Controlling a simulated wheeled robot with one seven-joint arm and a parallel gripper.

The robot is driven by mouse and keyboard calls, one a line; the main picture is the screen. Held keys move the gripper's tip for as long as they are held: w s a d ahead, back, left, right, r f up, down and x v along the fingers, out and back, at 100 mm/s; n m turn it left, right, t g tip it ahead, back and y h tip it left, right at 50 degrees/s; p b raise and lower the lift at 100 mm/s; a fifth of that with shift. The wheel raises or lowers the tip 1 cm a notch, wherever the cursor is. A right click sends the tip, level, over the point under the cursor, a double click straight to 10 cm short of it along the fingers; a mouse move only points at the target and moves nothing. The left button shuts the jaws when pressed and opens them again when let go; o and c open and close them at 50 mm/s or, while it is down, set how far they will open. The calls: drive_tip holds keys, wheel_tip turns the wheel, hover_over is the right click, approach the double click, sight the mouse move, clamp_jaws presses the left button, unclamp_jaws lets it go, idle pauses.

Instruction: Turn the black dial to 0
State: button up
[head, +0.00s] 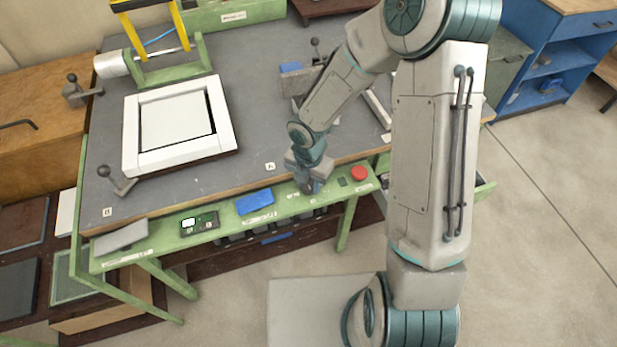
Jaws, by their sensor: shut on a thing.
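My gripper (309,186) is at the front green panel (330,189) of the bench, pointing down at it between the blue block and the red button. It is shut on what appears to be the black dial. The dial is almost wholly hidden by the gripper and wrist, so its pointer and the 0 mark cannot be read. A small control box with a lit display (188,222) sits further left on the panel. Its digits are too small to read.
A red button (358,173) is just right of my gripper, and a blue block (255,201) is to its left. A white frame (180,125) lies on the grey benchtop (255,110), with lever clamps (118,183) around it. A grey wedge (120,237) is at the panel's left end.

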sight(309, 184)
drive_tip(key=shift+n, duration=0.3)
drive_tip(key=o, duration=0.7)
wheel_tip(309, 184, up, 14)
drive_tip(key=p, duration=0.3)
idle(0.5)
